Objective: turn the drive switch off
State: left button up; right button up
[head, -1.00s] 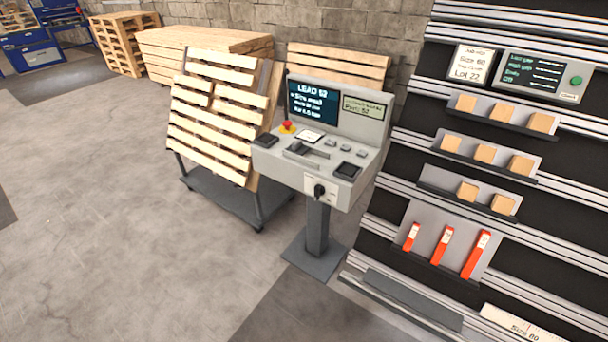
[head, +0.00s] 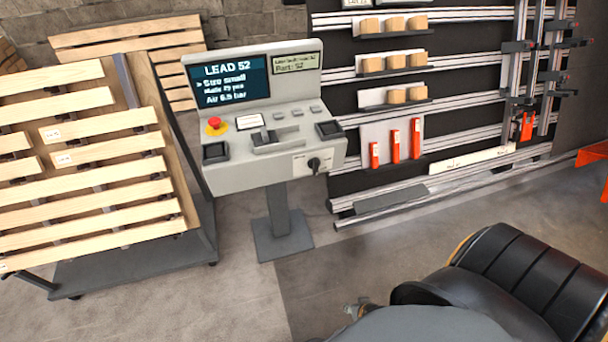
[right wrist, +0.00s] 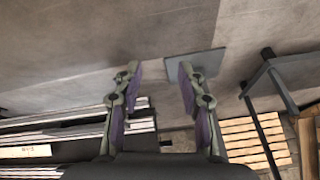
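The drive switch looks to be the black rotary knob (head: 315,164) on the pale plate at the lower right of the grey console's (head: 238,178) front face. Its exact setting is too small to read. My right arm reaches in from the lower right of the head view, with only a small part near the gripper showing at the bottom edge. In the right wrist view my right gripper (right wrist: 160,75) has its two fingers apart with nothing between them. It is apart from the knob, which that view does not show. My left gripper is in neither view.
The console has a red mushroom button (head: 214,125) and a lit screen (head: 228,80). A cart of leaning pallet slats (head: 90,190) stands close on the left. A rack with wooden blocks and red tools (head: 395,145) stands right. The console's foot plate (head: 283,236) is on open floor.

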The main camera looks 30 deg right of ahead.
jog(key=w+d+r+m+t+b, duration=0.1)
jog(key=w+d+r+m+t, duration=0.15)
jog(key=w, duration=0.35)
jog(key=w+d+r+m+t+b, duration=0.1)
jog(key=w+m+t+b, duration=0.15)
jog(key=w, duration=0.35)
jog(key=m+t+h+b, duration=0.3)
jog(key=m+t+b, duration=0.5)
jog(key=m, duration=2.1)
send_near(317, 168)
jog(key=x, duration=0.8)
jog(key=shift+w+r, duration=0.1)
jog(key=shift+w, duration=0.25)
jog(key=shift+w+d+n+p, duration=0.15)
jog(key=shift+w+n+p, duration=0.15)
jog(key=shift+w, duration=0.1)
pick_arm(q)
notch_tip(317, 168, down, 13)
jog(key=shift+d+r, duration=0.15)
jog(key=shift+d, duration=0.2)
